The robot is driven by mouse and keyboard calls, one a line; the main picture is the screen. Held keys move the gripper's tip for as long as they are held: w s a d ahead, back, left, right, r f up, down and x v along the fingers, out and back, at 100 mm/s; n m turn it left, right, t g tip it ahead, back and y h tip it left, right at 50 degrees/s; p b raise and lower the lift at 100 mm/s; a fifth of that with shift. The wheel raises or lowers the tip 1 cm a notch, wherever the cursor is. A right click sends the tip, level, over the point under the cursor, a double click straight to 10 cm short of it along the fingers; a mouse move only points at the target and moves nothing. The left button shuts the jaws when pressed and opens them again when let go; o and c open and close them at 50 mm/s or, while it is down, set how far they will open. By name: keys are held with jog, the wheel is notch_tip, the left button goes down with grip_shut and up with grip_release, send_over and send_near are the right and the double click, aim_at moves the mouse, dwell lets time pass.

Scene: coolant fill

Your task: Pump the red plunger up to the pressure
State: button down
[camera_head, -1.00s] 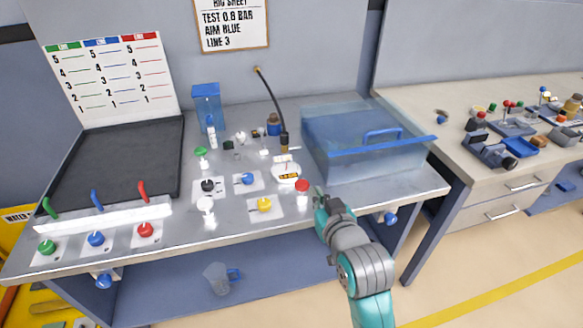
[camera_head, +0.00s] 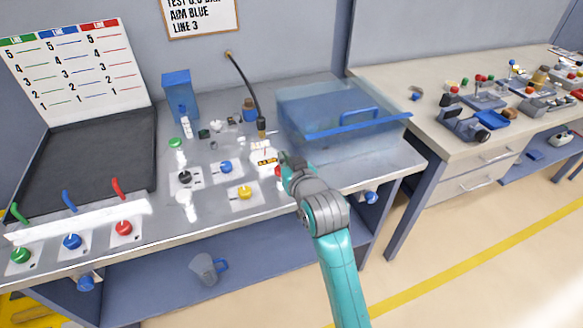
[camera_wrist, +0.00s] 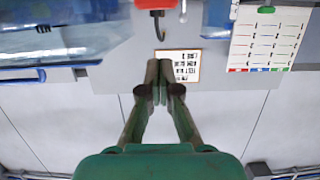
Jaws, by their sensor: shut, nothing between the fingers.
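The red plunger (camera_head: 278,170) stands on the metal bench beside the white gauge (camera_head: 265,160), which has a dark and yellow readout too small to read. My gripper (camera_head: 284,159) is shut and empty, right at the plunger's upper right. It hides part of the plunger, and I cannot tell whether they touch. In the wrist view my gripper's fingers (camera_wrist: 158,65) are together, with a red piece (camera_wrist: 155,4) cut off at the top edge. The rig sheet (camera_head: 201,14) on the wall is partly cut off; its lower lines read aim blue, line 3.
A clear tank (camera_head: 340,135) with a blue rim stands right behind my gripper. A black hose (camera_head: 246,85) hangs behind the gauge. Yellow (camera_head: 245,193), blue (camera_head: 226,167) and black knobs (camera_head: 185,177) stand left of the plunger. Red, blue and green levers line the left front.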

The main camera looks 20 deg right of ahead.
jog(key=shift+w+f, duration=0.2)
jog(key=shift+f, duration=0.55)
jog(key=shift+w+f, duration=0.15)
jog(key=shift+f, duration=0.55)
jog(key=shift+w+f, duration=0.2)
jog(key=shift+f, duration=0.55)
jog(key=shift+f, duration=1.45)
